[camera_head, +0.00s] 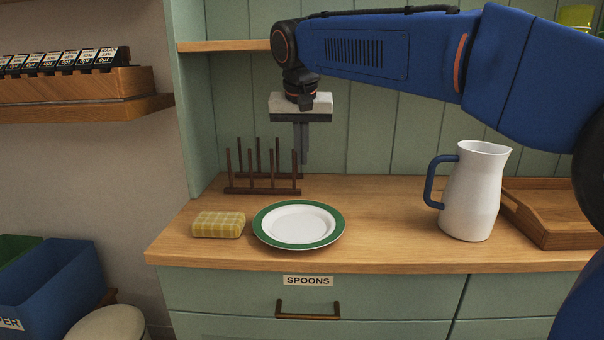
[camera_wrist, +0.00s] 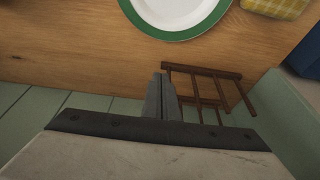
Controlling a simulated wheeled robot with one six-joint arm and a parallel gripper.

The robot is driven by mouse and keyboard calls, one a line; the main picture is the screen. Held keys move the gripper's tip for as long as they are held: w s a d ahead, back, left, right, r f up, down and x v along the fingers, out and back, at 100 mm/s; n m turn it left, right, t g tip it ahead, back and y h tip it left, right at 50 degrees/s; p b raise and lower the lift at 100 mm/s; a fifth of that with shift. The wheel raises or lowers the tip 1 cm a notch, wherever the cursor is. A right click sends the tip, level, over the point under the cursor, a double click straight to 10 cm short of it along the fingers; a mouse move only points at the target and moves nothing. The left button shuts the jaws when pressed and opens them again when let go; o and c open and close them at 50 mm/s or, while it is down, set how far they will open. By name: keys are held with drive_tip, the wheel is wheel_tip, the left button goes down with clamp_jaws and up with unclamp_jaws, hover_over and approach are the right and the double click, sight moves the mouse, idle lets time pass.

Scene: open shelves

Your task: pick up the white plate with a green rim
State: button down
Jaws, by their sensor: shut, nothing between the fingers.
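The white plate with a green rim (camera_head: 298,224) lies flat on the wooden counter, near its front edge. Part of it also shows at the top of the wrist view (camera_wrist: 178,12), cut off by the frame. My gripper (camera_head: 304,160) points down above the back of the counter, behind the plate and beside the dish rack. Its fingers also show in the wrist view (camera_wrist: 162,78), shut with nothing between them. My gripper is apart from the plate.
A dark wooden dish rack (camera_head: 262,190) stands behind the plate. A yellow checked sponge (camera_head: 218,225) lies left of the plate, close to its rim. A white jug (camera_head: 472,195) with a blue handle and a wooden tray (camera_head: 560,228) stand to the right. A shelf (camera_head: 225,46) is above.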

sight(301, 214)
drive_tip(key=x, duration=0.9)
drive_tip(key=shift+f, duration=0.2)
drive_tip(key=shift+s+f, duration=0.15)
drive_tip(key=shift+s, duration=0.15)
drive_tip(key=shift+s+a, duration=0.1)
drive_tip(key=shift+s, duration=1.5)
drive_tip(key=s, duration=0.6)
drive_tip(key=shift+s+a, duration=0.1)
drive_tip(key=shift+s, duration=0.15)
drive_tip(key=shift+w, duration=0.15)
